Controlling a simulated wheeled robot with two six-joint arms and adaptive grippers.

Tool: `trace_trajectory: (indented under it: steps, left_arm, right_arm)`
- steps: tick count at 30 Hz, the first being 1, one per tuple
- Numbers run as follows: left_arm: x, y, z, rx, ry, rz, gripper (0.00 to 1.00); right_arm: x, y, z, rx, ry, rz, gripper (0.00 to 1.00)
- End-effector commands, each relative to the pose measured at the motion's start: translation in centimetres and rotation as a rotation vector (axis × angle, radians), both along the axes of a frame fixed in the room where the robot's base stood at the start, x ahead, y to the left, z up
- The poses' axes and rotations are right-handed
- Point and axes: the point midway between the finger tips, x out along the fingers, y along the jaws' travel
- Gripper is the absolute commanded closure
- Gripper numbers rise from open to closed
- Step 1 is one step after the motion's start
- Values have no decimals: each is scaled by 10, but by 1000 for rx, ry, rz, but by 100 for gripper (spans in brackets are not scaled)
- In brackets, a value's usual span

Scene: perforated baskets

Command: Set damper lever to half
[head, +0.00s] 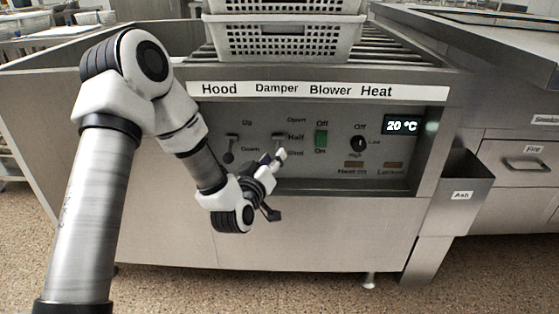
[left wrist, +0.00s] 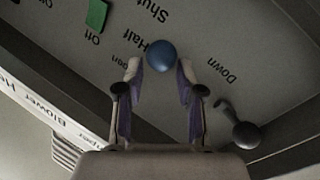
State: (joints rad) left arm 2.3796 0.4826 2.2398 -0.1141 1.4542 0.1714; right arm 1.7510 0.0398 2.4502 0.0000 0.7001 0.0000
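The damper lever's upper part (head: 278,138) shows on the panel under the "Damper" sign, left of the Open, Half and Shut marks. My left gripper (head: 282,156) covers its lower end in the head view. In the left wrist view, the blue ball knob (left wrist: 162,56) lies between and slightly beyond the fingertips of my left gripper (left wrist: 160,74). The fingers are apart, with a finger on each side of the knob; I cannot tell whether either touches it. The "Half" mark is close beside the knob in that view. My right gripper is not in view.
The hood lever (head: 229,150) stands left of the damper, its dark knob (left wrist: 245,134) near my gripper in the left wrist view. The green blower switch (head: 321,139) and heat knob (head: 358,144) are to the right. White perforated baskets (head: 285,40) stand above the panel.

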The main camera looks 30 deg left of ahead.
Motion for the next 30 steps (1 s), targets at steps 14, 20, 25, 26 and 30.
trace_trajectory:
  steps: [14, 20, 25, 26, 30]
  left_arm:
    - [41, 10, -1, -1, 2, 0, 63]
    - [41, 9, -1, -1, 3, -1, 100]
    - [41, 9, -2, -1, 5, -1, 100]
    - [41, 9, -2, -1, 6, -1, 100]
    - [40, 9, -2, -4, 11, -2, 100]
  right_arm:
    - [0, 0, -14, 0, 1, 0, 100]
    - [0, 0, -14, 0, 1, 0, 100]
    - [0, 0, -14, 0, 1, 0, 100]
    - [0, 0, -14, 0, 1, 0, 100]
    - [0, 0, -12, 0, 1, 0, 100]
